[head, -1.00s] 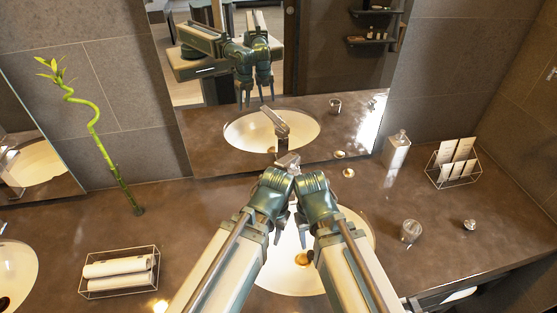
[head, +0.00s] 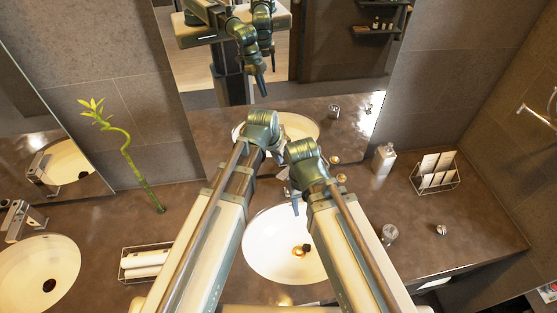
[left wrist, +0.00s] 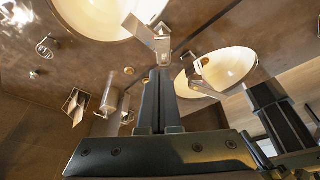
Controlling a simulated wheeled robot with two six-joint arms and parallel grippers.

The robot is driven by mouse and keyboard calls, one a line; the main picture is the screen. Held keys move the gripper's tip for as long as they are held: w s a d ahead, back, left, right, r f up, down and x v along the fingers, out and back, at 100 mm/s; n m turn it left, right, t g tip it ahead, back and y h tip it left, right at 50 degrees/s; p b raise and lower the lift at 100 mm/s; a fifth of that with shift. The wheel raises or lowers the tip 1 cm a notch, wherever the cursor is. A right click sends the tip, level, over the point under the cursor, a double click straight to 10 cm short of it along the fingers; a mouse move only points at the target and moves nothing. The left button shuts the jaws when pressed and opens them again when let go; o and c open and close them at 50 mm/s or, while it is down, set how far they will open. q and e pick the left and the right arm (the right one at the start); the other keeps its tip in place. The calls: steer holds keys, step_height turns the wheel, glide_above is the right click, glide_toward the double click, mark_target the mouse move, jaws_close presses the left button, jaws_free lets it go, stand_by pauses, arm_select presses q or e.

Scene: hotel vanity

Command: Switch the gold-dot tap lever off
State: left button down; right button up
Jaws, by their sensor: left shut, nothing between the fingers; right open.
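The metal tap (left wrist: 150,38) stands at the back of the white basin (head: 262,262) in front of me. In the head view my arms mostly hide the tap. I cannot make out a gold dot on its lever. My left gripper (left wrist: 160,72) is shut and empty, its tips close to the tap's foot; I cannot tell whether they touch. In the head view its fingers are hidden behind its wrist. My right gripper (head: 297,203) is open and empty over the basin's back edge, lower in the picture than the left.
The mirror (head: 345,60) rises close behind the tap and repeats the basin and my arms. A soap dispenser (head: 383,160), card rack (head: 436,175), glass (head: 389,234) and small gold disc (head: 341,178) are on the right. A towel basket (head: 146,262) and plant (head: 142,180) are on the left.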

arm_select(q)
steer(key=shift+w+r+p, duration=0.4)
steer(key=shift+w+r, duration=0.3)
steer(key=shift+r, duration=0.3)
arm_select(e)
steer(key=shift+r, duration=0.85)
arm_select(q)
steer(key=shift+f, duration=0.1)
steer(key=b, duration=0.9)
glide_above(283, 175)
step_height(283, 175, down, 9)
steer(key=shift+a+f, duration=0.1)
steer(key=shift+f, duration=0.05)
steer(key=f+b, duration=0.2)
steer(key=s+f+b, duration=0.1)
steer(key=shift+a, duration=0.25)
steer(key=shift+s+a+f+b, duration=0.15)
steer(key=shift+f+b, duration=0.1)
steer(key=shift+b, duration=0.2)
arm_select(e)
step_height(283, 175, down, 13)
steer(key=shift+w, duration=0.1)
